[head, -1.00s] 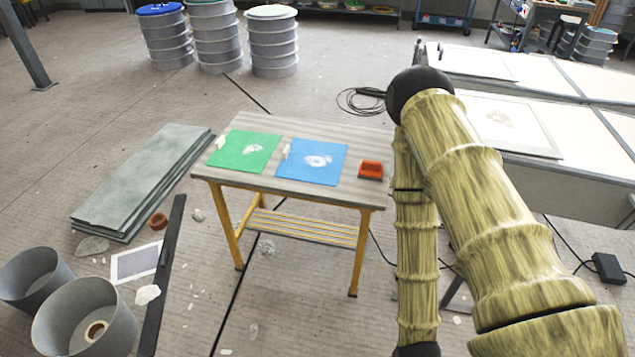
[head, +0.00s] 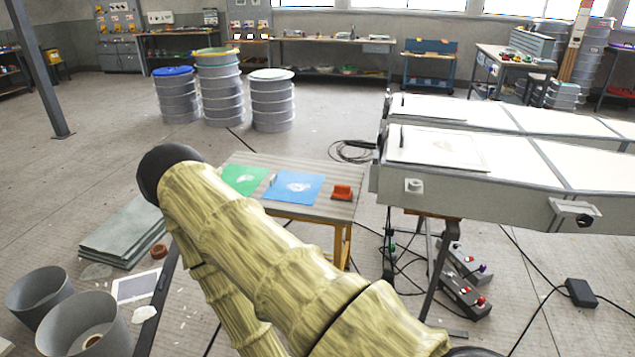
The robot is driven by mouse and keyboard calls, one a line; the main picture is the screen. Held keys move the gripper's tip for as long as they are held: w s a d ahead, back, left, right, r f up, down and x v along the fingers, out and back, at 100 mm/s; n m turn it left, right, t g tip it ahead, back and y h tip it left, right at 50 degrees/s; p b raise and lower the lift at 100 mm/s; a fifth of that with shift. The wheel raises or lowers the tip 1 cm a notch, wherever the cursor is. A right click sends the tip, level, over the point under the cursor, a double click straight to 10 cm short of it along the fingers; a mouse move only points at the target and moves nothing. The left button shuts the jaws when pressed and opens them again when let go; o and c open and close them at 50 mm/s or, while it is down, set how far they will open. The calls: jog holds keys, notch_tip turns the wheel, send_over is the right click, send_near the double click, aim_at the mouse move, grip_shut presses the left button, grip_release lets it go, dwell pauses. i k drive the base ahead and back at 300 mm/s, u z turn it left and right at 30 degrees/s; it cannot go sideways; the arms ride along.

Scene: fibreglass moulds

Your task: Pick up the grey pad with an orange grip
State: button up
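The pad with the orange grip (head: 342,192) lies near the right end of a small table (head: 325,211). Its grip looks orange-red; its grey part is too small to make out clearly. A green sheet (head: 240,180) and a blue sheet (head: 294,187) lie to its left on the same table, each with a pale powdery patch. My arm crosses the lower middle of the head view and hides the table's left front part. My gripper is not in view.
A long white mould bench (head: 480,170) stands right of the table, with cables and control boxes (head: 465,280) beneath. Stacked grey slabs (head: 125,235) and two grey buckets (head: 85,325) stand at left. Drums (head: 218,85) stand behind, with open floor around them.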

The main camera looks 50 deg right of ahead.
aim_at(341, 192)
jog(key=u, duration=0.05)
jog(key=i, duration=1.05)
jog(key=z, duration=0.75)
jog(key=i, duration=0.8)
jog(key=z, duration=0.9)
